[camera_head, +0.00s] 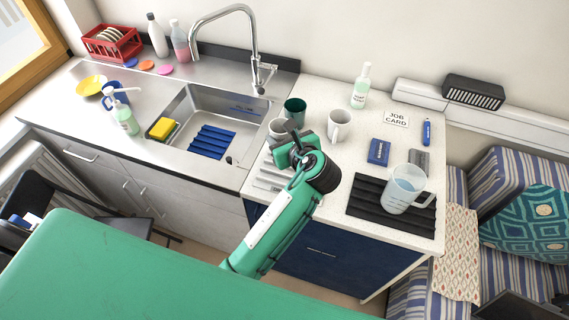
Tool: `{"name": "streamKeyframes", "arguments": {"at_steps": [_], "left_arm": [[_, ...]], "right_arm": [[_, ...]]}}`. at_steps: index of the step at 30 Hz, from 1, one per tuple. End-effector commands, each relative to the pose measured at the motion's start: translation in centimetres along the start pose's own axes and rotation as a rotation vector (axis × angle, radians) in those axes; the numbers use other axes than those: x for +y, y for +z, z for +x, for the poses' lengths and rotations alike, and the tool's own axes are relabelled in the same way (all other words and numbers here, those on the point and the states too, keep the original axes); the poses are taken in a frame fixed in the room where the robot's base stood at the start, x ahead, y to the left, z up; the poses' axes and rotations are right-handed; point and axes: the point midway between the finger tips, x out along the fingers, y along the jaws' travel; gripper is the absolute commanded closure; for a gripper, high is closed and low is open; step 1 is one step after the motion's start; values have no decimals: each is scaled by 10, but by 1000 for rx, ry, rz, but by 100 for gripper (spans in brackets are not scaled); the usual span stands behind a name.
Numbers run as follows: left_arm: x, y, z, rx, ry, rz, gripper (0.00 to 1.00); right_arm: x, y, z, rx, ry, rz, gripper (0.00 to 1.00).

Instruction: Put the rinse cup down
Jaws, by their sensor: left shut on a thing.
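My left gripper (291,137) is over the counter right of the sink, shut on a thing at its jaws. I cannot clearly tell whether the white cup's base touches the counter. No label marks either as the rinse cup. My right gripper is not in view.
A white mug (340,126) stands right of the gripper. A measuring jug (404,188) stands on a dark ribbed mat (364,201). A blue box (379,152) and a soap bottle (361,87) are on the counter. The sink (233,108) and its tall tap (254,45) are at left.

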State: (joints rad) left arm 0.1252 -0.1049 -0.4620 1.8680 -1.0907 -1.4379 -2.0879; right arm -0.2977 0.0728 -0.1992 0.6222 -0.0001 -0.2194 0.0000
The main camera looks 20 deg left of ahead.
Motion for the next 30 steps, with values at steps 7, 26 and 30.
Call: {"name": "streamKeyframes", "arguments": {"at_steps": [7, 26, 30], "left_arm": [[4, -57, 23, 1, 1, 7, 75], [6, -114, 48, -2, -2, 2, 75], [6, -113, 47, -2, -2, 2, 75]], "right_arm": [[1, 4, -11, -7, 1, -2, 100], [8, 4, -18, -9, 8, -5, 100], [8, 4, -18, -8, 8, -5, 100]]}}
